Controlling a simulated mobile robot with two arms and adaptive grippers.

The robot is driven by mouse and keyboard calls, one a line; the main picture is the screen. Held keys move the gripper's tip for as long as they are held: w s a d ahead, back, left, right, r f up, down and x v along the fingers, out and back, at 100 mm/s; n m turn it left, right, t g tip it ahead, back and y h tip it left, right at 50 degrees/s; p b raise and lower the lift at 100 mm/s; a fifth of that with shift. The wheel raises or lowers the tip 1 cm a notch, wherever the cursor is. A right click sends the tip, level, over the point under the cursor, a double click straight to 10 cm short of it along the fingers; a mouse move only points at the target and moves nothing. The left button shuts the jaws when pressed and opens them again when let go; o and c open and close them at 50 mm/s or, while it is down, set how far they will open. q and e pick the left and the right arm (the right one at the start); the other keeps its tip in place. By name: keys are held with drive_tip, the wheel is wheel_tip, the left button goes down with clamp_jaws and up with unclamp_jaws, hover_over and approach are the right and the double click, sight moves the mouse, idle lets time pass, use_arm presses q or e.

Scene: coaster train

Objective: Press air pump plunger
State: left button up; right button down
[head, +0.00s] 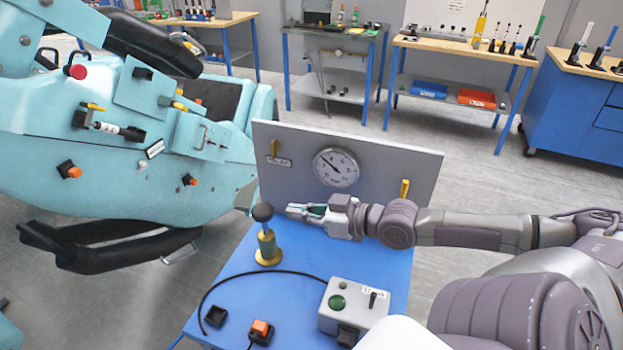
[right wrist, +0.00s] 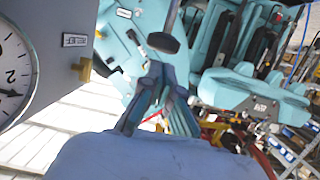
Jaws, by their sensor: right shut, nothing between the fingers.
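The air pump plunger has a round black knob (head: 263,212) on a short stem. It stands upright in a brass-coloured base (head: 268,248) on the blue table. My right gripper (head: 291,209) reaches in from the right, with its fingertips just right of the knob at about its height in the picture. A small gap shows between them in the head view. The right gripper is shut and empty; its fingers also show in the right wrist view (right wrist: 158,95). My left gripper is out of view.
A grey panel with a pressure gauge (head: 336,168) and yellow levers stands behind the plunger. A grey control box (head: 352,308), an orange button (head: 260,328) and a black cable sit in front. A teal coaster car (head: 120,150) is close on the left.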

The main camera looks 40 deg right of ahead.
drive_tip(key=p+v, duration=0.2)
drive_tip(key=v, duration=0.1)
